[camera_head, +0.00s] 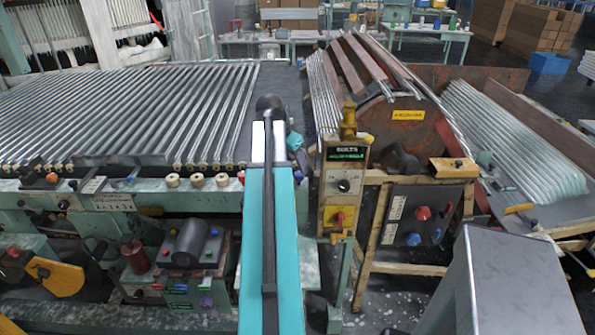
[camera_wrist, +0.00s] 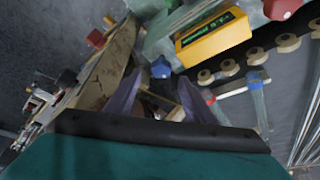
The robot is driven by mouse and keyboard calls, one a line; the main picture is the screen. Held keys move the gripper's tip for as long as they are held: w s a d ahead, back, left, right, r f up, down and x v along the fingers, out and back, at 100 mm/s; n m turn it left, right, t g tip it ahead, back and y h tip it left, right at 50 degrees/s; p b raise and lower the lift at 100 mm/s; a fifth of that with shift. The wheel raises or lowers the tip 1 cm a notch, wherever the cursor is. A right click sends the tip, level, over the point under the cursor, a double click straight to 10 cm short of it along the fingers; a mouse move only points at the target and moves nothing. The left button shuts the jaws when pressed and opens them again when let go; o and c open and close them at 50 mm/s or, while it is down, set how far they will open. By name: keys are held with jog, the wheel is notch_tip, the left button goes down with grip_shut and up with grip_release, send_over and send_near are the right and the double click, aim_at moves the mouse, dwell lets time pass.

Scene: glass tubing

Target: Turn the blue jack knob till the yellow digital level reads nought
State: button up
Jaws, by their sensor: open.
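The yellow digital level (camera_wrist: 213,38) lies at the upper middle of the wrist view, tilted in the picture. Its dark display shows green characters too small to read. The blue jack knob (camera_wrist: 160,68) is below and left of the level. My gripper (camera_wrist: 157,82) is open, with one purple-grey finger on each side of the knob in the picture. I cannot tell whether either finger touches it. In the head view my own teal arm fills the middle, and I cannot make out the gripper or level there.
In the wrist view, several cream rollers (camera_wrist: 230,66) and a tool with a blue-and-red handle (camera_wrist: 243,88) lie right of the knob. A red knob (camera_wrist: 281,8) is at the top right. A yellow-framed control post (camera_head: 343,185) stands right of my arm in the head view.

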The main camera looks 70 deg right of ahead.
aim_at(299, 174)
jog(key=shift+p+x, duration=0.35)
jog(key=shift+x, duration=2)
jog(key=c, duration=1)
jog(key=shift+a, duration=0.15)
